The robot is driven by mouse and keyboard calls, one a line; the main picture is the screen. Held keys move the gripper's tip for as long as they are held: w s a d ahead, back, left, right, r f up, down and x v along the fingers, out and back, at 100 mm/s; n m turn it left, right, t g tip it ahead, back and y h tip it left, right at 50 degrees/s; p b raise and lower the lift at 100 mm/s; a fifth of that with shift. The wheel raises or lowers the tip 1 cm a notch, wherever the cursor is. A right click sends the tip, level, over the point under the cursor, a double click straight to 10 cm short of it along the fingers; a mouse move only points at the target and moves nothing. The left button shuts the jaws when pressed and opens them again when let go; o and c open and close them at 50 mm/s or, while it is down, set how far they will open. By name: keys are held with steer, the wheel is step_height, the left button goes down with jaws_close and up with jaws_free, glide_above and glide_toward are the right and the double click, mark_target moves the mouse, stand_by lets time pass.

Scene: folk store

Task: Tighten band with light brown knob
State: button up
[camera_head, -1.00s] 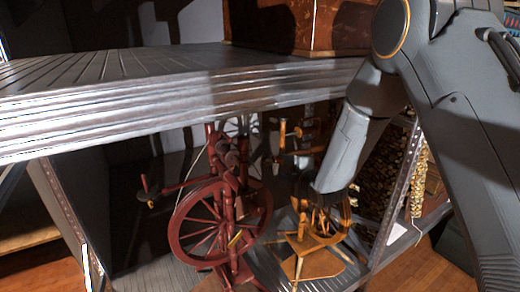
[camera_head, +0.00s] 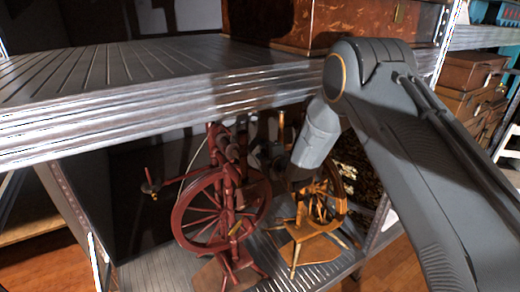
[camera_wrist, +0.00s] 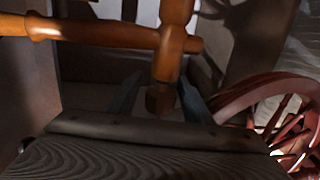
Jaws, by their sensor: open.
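The light brown spinning wheel (camera_head: 334,190) stands on the lower shelf, and my forearm hides much of its upper part in the head view. In the wrist view, a light brown turned wooden piece (camera_wrist: 168,62) hangs down from a horizontal wooden bar (camera_wrist: 92,33). Its darker, knob-like lower end (camera_wrist: 160,100) lies between the fingers of my gripper (camera_wrist: 160,93). The gripper is open, with one finger on each side of this end. I cannot tell whether either finger touches it. The drive band cannot be made out.
A red spinning wheel (camera_head: 226,204) stands close on the left; its rim also shows at the right of the wrist view (camera_wrist: 262,98). The thick upper shelf (camera_head: 150,100) lies just above. A shelf post (camera_head: 380,222) stands on the right. Brown chests (camera_head: 340,22) rest on top.

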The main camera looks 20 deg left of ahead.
steer(key=c, duration=1.1)
steer(key=shift+o, duration=0.2)
steer(key=shift+w+f+b, duration=0.1)
steer(key=shift+b, duration=0.55)
steer(key=shift+r+t+y+b, duration=0.35)
steer(key=shift+t+y+b, duration=0.4)
steer(key=shift+b, duration=0.85)
steer(key=shift+r+t+y+b, duration=0.3)
steer(key=shift+t+y+b, duration=0.45)
steer(key=shift+b, duration=0.9)
steer(key=shift+r+t+y+b, duration=0.35)
steer(key=shift+t+y+b, duration=0.4)
steer(key=shift+b, duration=0.85)
steer(key=shift+d, duration=0.1)
